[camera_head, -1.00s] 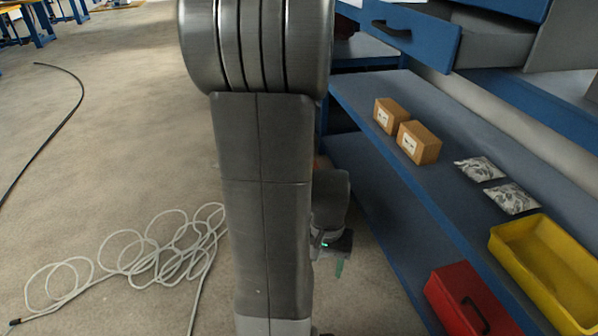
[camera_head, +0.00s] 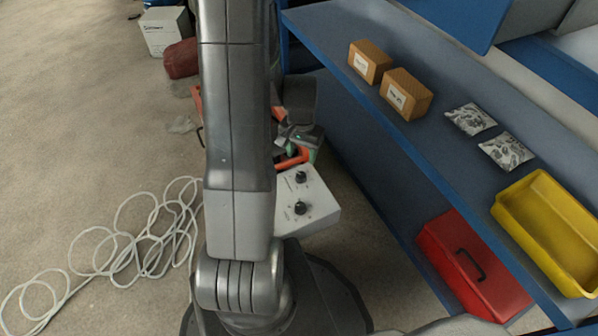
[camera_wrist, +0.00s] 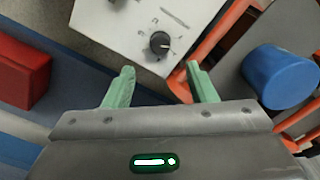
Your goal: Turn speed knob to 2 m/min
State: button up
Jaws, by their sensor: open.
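A pale grey control box (camera_head: 315,207) with two black knobs stands low between my arm and the blue shelving. One knob (camera_head: 301,177) is nearer an orange bar, the other (camera_head: 299,208) farther along the panel. I cannot read which one is the speed knob. In the wrist view, one black knob (camera_wrist: 159,43) with a pale pointer line and blurred dial marks lies just beyond my gripper (camera_wrist: 163,84). My gripper's green fingers are apart, with nothing between them. The knob appears ahead of the gap, not gripped. The second knob shows only at the top edge.
An orange tube frame (camera_wrist: 225,38) runs close beside my right finger, with a blue cylinder (camera_wrist: 280,76) beyond it. Blue shelving (camera_head: 372,118) holds cartons and a yellow bin (camera_head: 550,232); a red toolbox (camera_head: 472,262) is below. A pale cable (camera_head: 110,245) lies coiled on the floor.

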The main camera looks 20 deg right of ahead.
aim_at(301, 175)
notch_tip(301, 175, down, 10)
jog(key=b, duration=0.3)
jog(key=shift+r, duration=0.15)
jog(key=shift+c, duration=0.4)
jog(key=c, duration=0.9)
jog(key=shift+n, duration=2)
jog(key=o, duration=1)
jog(key=shift+r, duration=0.1)
notch_tip(301, 175, up, 14)
jog(key=p, duration=0.5)
jog(key=shift+f, duration=0.2)
